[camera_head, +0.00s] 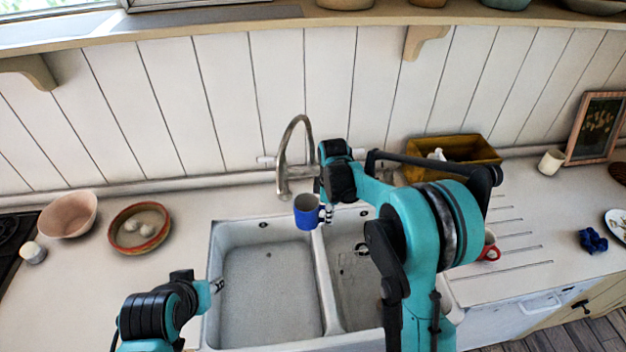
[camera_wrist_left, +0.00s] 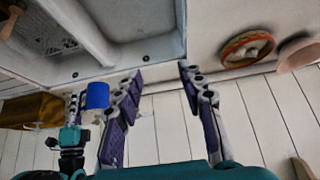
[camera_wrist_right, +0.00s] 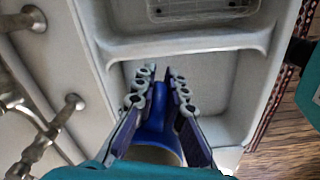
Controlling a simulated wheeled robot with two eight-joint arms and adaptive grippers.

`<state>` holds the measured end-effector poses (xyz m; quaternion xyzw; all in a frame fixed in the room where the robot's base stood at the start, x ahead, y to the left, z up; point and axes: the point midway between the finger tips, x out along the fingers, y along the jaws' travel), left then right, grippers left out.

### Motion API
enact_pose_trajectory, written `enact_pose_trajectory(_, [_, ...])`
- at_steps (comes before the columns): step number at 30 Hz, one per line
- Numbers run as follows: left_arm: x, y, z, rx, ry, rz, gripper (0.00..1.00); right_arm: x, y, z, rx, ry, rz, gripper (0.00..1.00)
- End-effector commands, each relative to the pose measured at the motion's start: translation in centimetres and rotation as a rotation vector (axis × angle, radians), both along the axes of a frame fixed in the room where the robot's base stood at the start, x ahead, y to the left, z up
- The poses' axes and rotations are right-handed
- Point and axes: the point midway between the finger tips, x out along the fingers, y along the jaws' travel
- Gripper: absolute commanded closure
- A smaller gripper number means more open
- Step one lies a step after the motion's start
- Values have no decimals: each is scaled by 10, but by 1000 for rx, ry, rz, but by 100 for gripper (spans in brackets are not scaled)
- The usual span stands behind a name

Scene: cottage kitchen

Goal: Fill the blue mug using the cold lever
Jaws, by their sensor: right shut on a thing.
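The blue mug (camera_head: 307,212) is held above the sink near its back edge, a little right of the faucet's spout, and looks about upright. My right gripper (camera_head: 326,213) is shut on it from the right; the mug also shows between the fingers in the right wrist view (camera_wrist_right: 157,122). The metal faucet (camera_head: 297,130) arches up behind the sink.
The double sink (camera_head: 265,285) lies below both grippers. A pink bowl (camera_head: 68,214) and a red-rimmed dish (camera_head: 139,228) stand on the left counter. A yellow-brown box (camera_head: 455,149) stands behind my right arm, and a red mug (camera_head: 489,248) is to its right.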

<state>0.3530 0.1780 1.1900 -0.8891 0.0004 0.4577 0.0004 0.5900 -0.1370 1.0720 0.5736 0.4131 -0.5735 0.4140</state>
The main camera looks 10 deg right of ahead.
Motion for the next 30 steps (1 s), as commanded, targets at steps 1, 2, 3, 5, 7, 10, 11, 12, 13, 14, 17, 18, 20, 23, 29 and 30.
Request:
enact_pose_trajectory(1, [1,-1,0,2,3,-6,61,0,0,0,0,0,0,100])
enact_pose_trajectory(2, [3,-3,1,5,6,-12,61,0,0,0,0,0,0,100])
enact_pose_trajectory(3, [5,-5,1,8,11,-22,61,0,0,0,0,0,0,100])
enact_pose_trajectory(5, [11,-10,1,18,22,-46,61,0,0,0,0,0,0,100])
enact_pose_trajectory(7, [20,-19,1,35,44,-85,61,0,0,0,0,0,0,100])
enact_pose_trajectory(10, [37,-36,-1,68,80,-159,61,0,0,0,0,0,0,100])
enact_pose_trajectory(11, [43,-42,-2,79,91,-182,61,0,0,0,0,0,0,100])
enact_pose_trajectory(12, [50,-51,-5,95,108,-214,61,0,0,0,0,0,0,100])
enact_pose_trajectory(13, [56,-57,-7,107,118,-238,61,0,0,0,0,0,0,100])
enact_pose_trajectory(14, [60,-64,-9,119,131,-261,61,0,0,0,0,0,0,100])
enact_pose_trajectory(17, [77,-87,-20,158,167,-338,61,0,0,0,0,0,0,100])
enact_pose_trajectory(18, [83,-97,-25,175,182,-369,61,0,0,0,0,0,0,100])
enact_pose_trajectory(20, [92,-113,-34,200,203,-414,61,0,0,0,0,0,0,100])
enact_pose_trajectory(23, [104,-140,-52,244,237,-489,61,0,0,0,0,0,0,100])
enact_pose_trajectory(29, [121,-198,-97,335,300,-639,61,0,0,0,0,0,0,100])
enact_pose_trajectory(30, [122,-210,-108,353,311,-667,61,0,0,0,0,0,0,100])
